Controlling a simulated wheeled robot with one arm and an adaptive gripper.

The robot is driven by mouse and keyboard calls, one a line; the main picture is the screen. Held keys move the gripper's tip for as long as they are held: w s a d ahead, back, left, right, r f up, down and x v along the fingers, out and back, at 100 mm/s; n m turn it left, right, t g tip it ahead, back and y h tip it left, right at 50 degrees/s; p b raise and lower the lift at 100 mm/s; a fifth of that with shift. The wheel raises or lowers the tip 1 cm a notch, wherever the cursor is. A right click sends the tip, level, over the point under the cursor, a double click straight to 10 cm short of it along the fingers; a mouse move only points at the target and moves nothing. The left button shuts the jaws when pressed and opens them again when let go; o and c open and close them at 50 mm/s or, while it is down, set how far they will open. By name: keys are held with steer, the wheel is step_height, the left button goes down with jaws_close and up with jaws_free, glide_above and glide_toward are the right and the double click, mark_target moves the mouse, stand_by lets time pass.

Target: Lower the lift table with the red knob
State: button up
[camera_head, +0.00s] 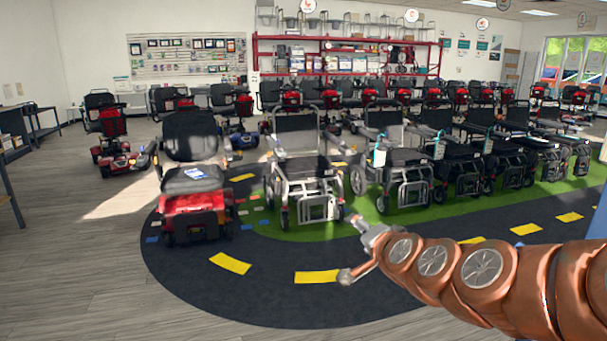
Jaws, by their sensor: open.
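I cannot make out a lift table or a red knob in this view. My gripper (349,248) is at the end of my copper-coloured arm, which reaches in from the right edge. Its two grey fingers are spread apart with nothing between them. It is in front of the wheelchair row, over the dark floor track as I see it.
A red power chair (195,203) stands at the left of the front row. Several wheelchairs (305,165) line the green mat (420,211). Dark tables (42,131) stand at the far left. A red shelf rack (345,40) is at the back. The wooden floor (75,265) at left is clear.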

steer(key=s+a+n+g+y+p, duration=0.1)
steer(key=s+a+n+g+p, duration=0.2)
steer(key=s, duration=0.4)
steer(key=s+a+n+g+p, duration=0.1)
steer(key=s+n+g+p, duration=0.3)
steer(key=s, duration=0.3)
steer(key=s+d+r+n+g+h+p, duration=0.1)
steer(key=s+d+g+p, duration=0.2)
steer(key=s, duration=0.5)
steer(key=s+d+r+g+h+p, duration=0.1)
steer(key=s+d+r+g+p, duration=0.1)
steer(key=s, duration=0.7)
steer(key=s+d+r+n+g+h+p, duration=0.1)
steer(key=s+d+g+h+p, duration=0.1)
steer(key=s+p, duration=0.4)
steer(key=shift+s+d+r+n+g, duration=0.35)
steer(key=shift+s+d+g, duration=0.45)
steer(key=shift+s+d, duration=0.55)
steer(key=shift+s+a, duration=0.1)
